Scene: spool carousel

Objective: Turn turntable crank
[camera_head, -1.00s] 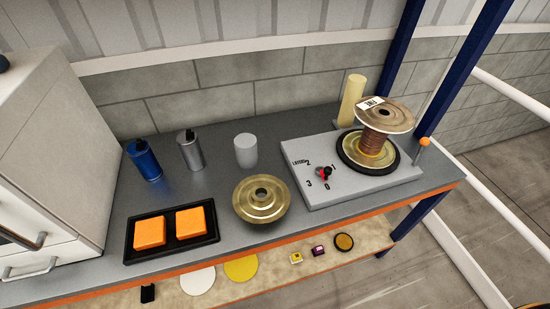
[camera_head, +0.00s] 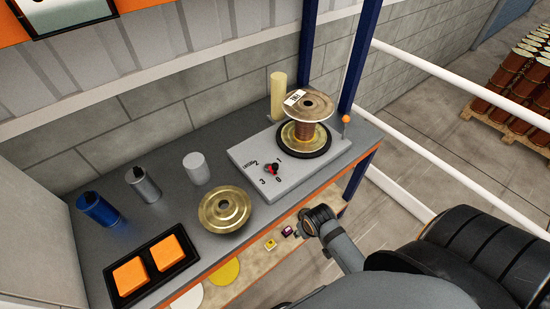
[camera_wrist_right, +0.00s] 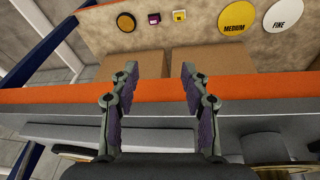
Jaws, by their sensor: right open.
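The turntable (camera_head: 318,152) is a black-rimmed disc on a grey base plate (camera_head: 310,172) at the right end of the bench. A copper-wound spool (camera_head: 309,110) with a labelled flange stands on it. The crank's orange knob (camera_head: 345,119) sits on a thin upright at the base's right side. A red and black selector (camera_head: 271,168) with number marks is on the base's left part. My right gripper is low, in front of the bench's front edge and apart from the crank; the right wrist view shows its fingers (camera_wrist_right: 158,74) open and empty. My left gripper is out of view.
The orange bench edge (camera_wrist_right: 160,95) crosses the right wrist view beyond the fingers. A brass flange (camera_head: 225,209), a white cup (camera_head: 197,168), two bottles and a black tray (camera_head: 186,260) with orange blocks occupy the bench's left. A blue post (camera_head: 357,60) stands behind the crank.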

